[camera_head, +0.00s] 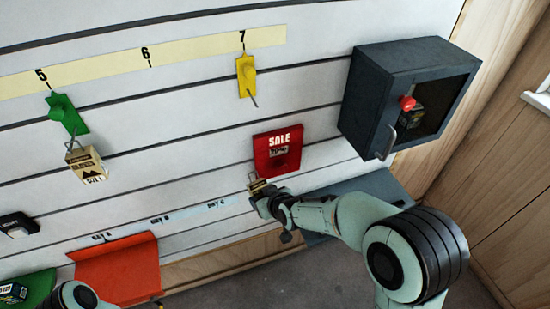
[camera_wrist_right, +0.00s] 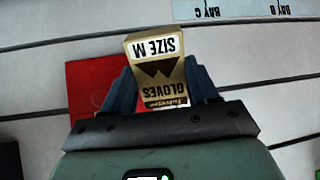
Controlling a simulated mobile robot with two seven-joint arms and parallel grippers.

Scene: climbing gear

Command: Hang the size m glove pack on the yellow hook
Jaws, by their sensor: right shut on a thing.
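The size M glove pack (camera_head: 257,187) is a small tan box with a wire loop on top. In the right wrist view the pack (camera_wrist_right: 157,68) shows upside down, with SIZE M and GLOVES readable. My right gripper (camera_head: 265,201) is shut on it; its dark fingers (camera_wrist_right: 160,92) sit on both sides of the box. The yellow hook (camera_head: 246,76) is a yellow plate with a thin prong on the wall under the number 7, empty, well above the pack. My left gripper is not in view; only part of my left arm shows at the bottom left.
A red SALE panel (camera_head: 277,150) is on the wall just above and right of the pack. A green hook (camera_head: 66,114) holds another tan pack (camera_head: 87,166). An orange shelf (camera_head: 118,270) is lower left.

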